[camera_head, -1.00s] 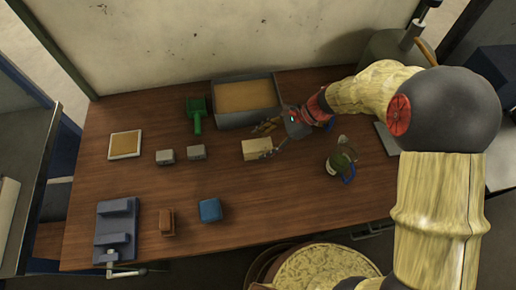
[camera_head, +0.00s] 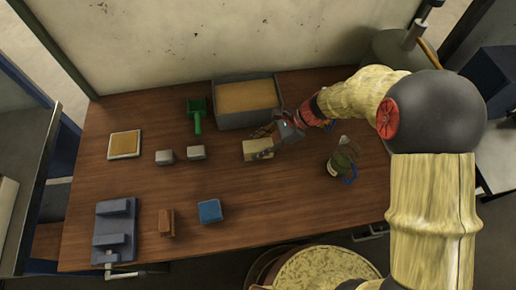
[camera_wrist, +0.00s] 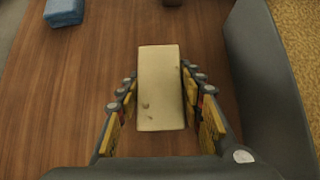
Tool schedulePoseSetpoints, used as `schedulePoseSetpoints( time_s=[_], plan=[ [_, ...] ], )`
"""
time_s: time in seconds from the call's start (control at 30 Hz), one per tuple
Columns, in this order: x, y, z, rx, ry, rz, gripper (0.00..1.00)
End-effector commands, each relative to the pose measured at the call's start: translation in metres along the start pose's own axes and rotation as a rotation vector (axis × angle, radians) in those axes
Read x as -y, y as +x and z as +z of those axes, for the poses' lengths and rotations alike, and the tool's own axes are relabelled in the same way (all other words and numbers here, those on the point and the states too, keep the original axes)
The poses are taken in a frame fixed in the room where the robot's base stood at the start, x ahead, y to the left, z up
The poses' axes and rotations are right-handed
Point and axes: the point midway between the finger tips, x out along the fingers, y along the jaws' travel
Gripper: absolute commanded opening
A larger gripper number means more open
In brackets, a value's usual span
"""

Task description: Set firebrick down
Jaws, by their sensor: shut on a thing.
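The firebrick (camera_head: 252,150) is a pale cream block at the middle of the wooden table, just below the grey sand bin. My gripper (camera_head: 266,145) reaches it from the right. In the wrist view the firebrick (camera_wrist: 160,95) lies lengthwise between the yellow-padded fingers of my gripper (camera_wrist: 158,82), which are shut on its two long sides. The brick looks level and is at or very near the table top; I cannot tell whether its underside touches the wood.
The grey bin (camera_head: 218,112) stands behind the brick. Two small grey blocks (camera_head: 196,153) (camera_head: 165,157) and a green scoop (camera_head: 197,117) are left. A blue block (camera_head: 209,211) and brown block (camera_head: 167,222) lie in front, a jug (camera_head: 341,162) right. Table between brick and blue block is clear.

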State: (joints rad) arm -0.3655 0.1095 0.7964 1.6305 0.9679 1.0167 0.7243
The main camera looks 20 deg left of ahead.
Motion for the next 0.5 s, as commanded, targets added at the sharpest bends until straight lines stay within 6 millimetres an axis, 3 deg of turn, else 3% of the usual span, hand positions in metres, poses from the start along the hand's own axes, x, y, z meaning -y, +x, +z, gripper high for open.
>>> schedulePoseSetpoints(
  time_s=[0.5],
  plan=[
    [0.0003,-0.0003,0.0002,0.0,-0.001,-0.001,0.0]
  ],
)
